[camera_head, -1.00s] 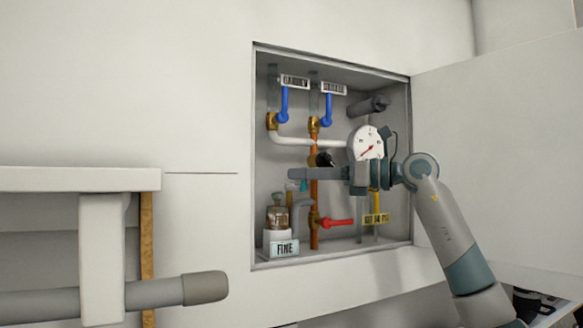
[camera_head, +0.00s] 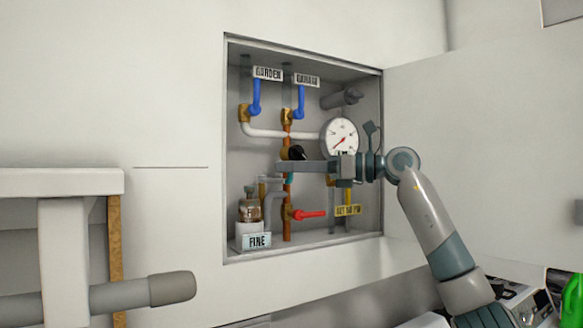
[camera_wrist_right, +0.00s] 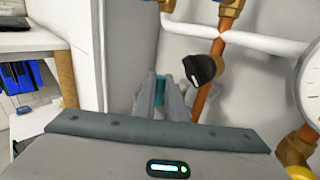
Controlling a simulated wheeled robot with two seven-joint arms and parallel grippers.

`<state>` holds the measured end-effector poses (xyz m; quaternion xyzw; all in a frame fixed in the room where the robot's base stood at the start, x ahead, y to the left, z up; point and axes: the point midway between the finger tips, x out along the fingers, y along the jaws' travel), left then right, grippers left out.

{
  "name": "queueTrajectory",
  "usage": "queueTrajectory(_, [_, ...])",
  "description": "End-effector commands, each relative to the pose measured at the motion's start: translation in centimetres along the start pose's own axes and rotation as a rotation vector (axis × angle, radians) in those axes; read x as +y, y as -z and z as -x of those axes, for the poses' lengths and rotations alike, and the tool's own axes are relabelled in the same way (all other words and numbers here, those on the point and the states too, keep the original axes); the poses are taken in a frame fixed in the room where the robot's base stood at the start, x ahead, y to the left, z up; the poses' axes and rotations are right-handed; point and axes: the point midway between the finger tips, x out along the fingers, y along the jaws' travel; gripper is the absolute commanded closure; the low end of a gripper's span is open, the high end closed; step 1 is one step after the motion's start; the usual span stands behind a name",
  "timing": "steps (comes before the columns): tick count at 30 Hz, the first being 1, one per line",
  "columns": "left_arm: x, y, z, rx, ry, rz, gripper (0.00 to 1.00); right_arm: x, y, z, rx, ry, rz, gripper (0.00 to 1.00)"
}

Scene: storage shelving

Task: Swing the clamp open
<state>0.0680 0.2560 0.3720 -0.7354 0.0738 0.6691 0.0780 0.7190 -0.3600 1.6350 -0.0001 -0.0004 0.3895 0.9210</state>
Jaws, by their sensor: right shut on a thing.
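My right gripper (camera_head: 281,167) reaches in from the right, its fingers level across the recessed pipe cabinet in front of the orange pipe (camera_head: 287,221). In the wrist view its fingers (camera_wrist_right: 165,92) are close together on a small teal piece (camera_wrist_right: 160,90), which also shows just below the fingers in the head view (camera_head: 290,178). The teal piece may be the clamp's handle; the fingers hide most of it. A black knob (camera_wrist_right: 199,69) sits close to the right of the fingers in the wrist view. My left gripper is not in view.
A round gauge (camera_head: 340,138) is above and behind my right gripper. Two blue levers (camera_head: 256,97) are higher up, a red lever (camera_head: 311,214) below. The open door (camera_head: 470,130) is to the right.

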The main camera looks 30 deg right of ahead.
Motion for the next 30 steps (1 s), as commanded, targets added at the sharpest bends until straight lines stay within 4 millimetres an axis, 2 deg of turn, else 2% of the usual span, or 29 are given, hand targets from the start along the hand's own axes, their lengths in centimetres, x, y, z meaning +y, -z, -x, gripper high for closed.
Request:
queueTrajectory(1, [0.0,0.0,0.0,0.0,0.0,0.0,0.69,-0.1,-0.1,0.0,-0.002,0.002,0.0,0.85])
queueTrajectory(3, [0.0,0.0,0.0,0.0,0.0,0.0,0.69,-0.1,-0.1,0.0,-0.001,0.001,0.0,0.71])
queueTrajectory(17, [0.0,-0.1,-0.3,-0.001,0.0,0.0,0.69,0.0,0.1,0.6,0.0,0.001,0.001,0.71])
queueTrajectory(23, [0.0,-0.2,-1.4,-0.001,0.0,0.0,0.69,-0.1,0.2,2.8,-0.002,0.002,0.001,0.71])
queueTrajectory(30, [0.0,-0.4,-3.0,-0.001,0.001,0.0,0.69,-0.1,0.3,7.0,-0.001,0.004,0.0,0.71])
